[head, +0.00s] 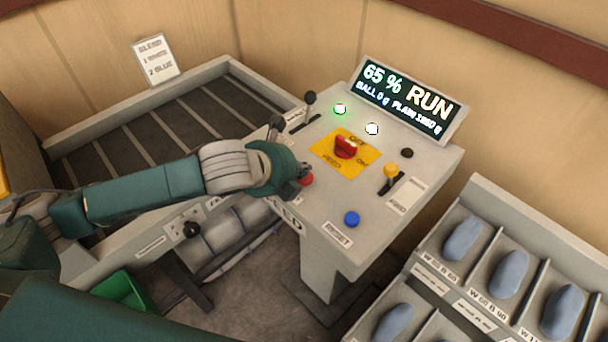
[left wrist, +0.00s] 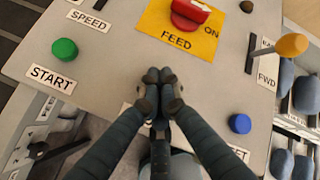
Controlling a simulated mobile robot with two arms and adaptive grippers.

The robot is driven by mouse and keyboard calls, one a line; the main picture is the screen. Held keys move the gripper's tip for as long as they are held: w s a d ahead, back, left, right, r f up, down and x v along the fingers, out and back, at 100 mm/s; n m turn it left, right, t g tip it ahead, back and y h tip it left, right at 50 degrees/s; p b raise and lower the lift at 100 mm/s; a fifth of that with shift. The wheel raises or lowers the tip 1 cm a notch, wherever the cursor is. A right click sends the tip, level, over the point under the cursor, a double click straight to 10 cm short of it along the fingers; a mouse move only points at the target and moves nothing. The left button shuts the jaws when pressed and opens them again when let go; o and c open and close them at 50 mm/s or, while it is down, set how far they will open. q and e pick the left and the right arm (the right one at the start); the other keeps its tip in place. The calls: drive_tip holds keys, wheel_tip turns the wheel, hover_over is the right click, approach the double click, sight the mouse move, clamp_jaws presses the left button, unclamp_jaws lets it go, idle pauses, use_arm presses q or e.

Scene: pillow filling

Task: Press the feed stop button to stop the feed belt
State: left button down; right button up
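A red push button (head: 306,180) sits near the left front edge of the grey control console (head: 330,215). A label beside it is partly hidden, so I cannot read all of it. My left gripper (head: 303,171) is right over this button; I cannot tell whether it touches. In the left wrist view, my left gripper's fingertips (left wrist: 160,75) are together and empty, and they hide the red button. A yellow plate with a red rotary FEED switch (head: 346,147) lies beyond. The display (head: 412,99) reads 65 % RUN. My right gripper is not in view.
A green START button (left wrist: 64,49) and a blue button (head: 352,219) flank the gripper. Two black-knobbed levers, one at the back left (head: 309,98), and a yellow-knobbed lever (head: 390,171) stand up. A slatted belt (head: 150,120) lies left; compartments with blue-grey pieces (head: 463,239) lie right.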

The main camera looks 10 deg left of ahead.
use_arm(q)
drive_tip(key=shift+f, duration=0.4)
idle(0.5)
drive_tip(key=shift+r+p, duration=0.95)
drive_tip(key=shift+p, duration=0.15)
wheel_tip(320, 180, up, 5)
drive_tip(key=p, duration=0.5)
drive_tip(key=shift+r+p, duration=0.1)
drive_tip(key=shift+p, duration=0.3)
